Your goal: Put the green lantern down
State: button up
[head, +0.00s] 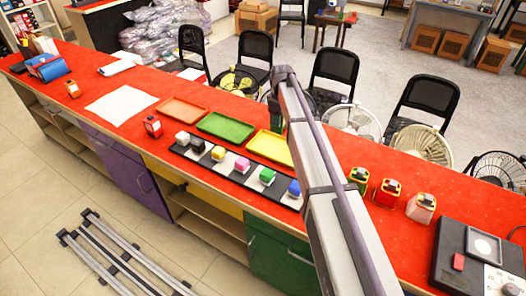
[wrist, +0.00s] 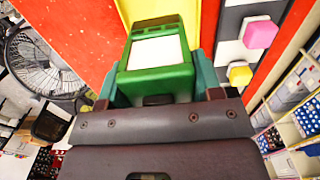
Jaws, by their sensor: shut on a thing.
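The green lantern (wrist: 157,58), a green housing with a pale panel, sits between the fingers of my gripper (wrist: 158,82) in the wrist view. My gripper is shut on it. The yellow tray (wrist: 210,20) shows just beyond the lantern. Whether the lantern touches the surface below cannot be told.
An orange tray (head: 183,111) and a green tray (head: 225,128) lie farther left. In front, a black-and-white board (head: 222,172) carries several coloured blocks. Several small lantern-like items (head: 387,192) stand right of my arm. A black device (head: 480,250) is at the right end.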

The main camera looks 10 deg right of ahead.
notch_tip(320, 180, down, 11)
jog(key=b, duration=1)
jog(key=shift+d+r, duration=0.15)
jog(key=shift+r, duration=0.4)
jog(key=shift+f, duration=0.3)
jog(key=o, duration=1.2)
jog(key=shift+r, duration=0.1)
